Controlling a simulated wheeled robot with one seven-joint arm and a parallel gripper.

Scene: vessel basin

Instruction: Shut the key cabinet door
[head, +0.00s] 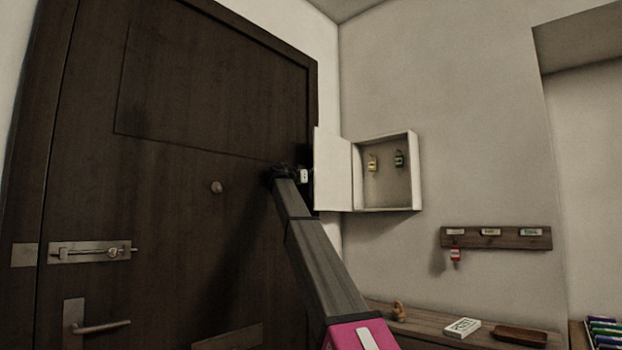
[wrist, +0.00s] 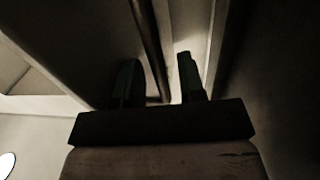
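The key cabinet (head: 417,172) is a pale box on the back wall near the corner. Its white door (head: 333,170) stands wide open to the left, showing two tagged keys (head: 373,162) hanging inside. My gripper (head: 303,174) is at the far left edge of the door, partly hidden against the dark wooden door behind. In the wrist view the two dark fingers of my gripper (wrist: 158,75) are spread apart, with a gap between them. Dark and pale upright edges show behind the fingers; I cannot tell whether they touch the cabinet door.
A dark wooden door (head: 200,130) with a bolt and handle fills the left. A key rack (head: 500,238) with a red-tagged key hangs right of the cabinet. Below it, a shelf (head: 420,326) holds a small figure, a white box and a brown tray. The wall between is bare.

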